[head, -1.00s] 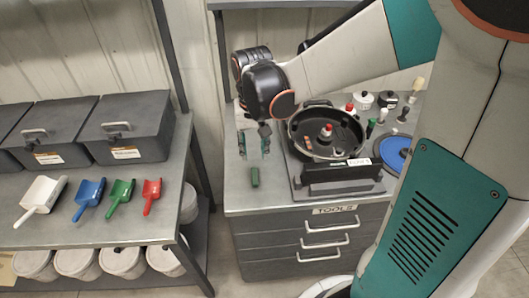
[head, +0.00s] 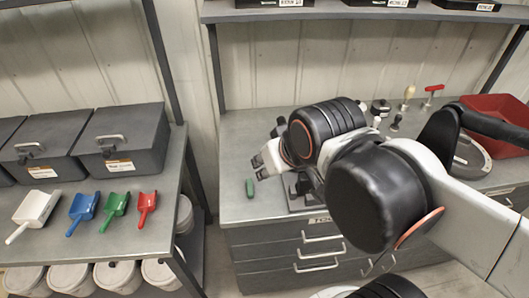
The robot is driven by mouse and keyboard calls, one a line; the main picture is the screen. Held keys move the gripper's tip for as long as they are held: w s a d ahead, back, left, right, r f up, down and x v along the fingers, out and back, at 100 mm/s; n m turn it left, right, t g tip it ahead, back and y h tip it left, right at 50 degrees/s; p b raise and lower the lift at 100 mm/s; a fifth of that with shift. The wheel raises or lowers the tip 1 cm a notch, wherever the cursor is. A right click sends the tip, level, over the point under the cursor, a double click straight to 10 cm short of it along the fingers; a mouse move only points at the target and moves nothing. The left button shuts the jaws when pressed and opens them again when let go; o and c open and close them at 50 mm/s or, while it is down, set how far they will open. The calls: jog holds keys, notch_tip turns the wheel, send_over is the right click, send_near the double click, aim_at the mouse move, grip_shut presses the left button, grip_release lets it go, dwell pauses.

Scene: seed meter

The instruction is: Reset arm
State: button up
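My gripper (head: 260,167) shows in the head view over the left part of the tool bench (head: 240,130), pointing left. Its two fingertips look apart, with nothing seen between them. A small green cylinder (head: 249,188) lies on the bench just below the gripper, apart from it. My arm is folded in from the right and hides most of the seed meter; only part of a dark stand (head: 300,203) shows beneath it.
A red bin (head: 497,120) and several small tools, including a red-handled one (head: 432,92), stand at the back right. On the left bench lie white (head: 36,207), blue (head: 84,206), green (head: 115,205) and red (head: 147,202) scoops before dark boxes (head: 121,143).

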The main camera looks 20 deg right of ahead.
jog(key=shift+s, duration=0.15)
jog(key=shift+f+b, duration=1.1)
jog(key=shift+b, duration=0.05)
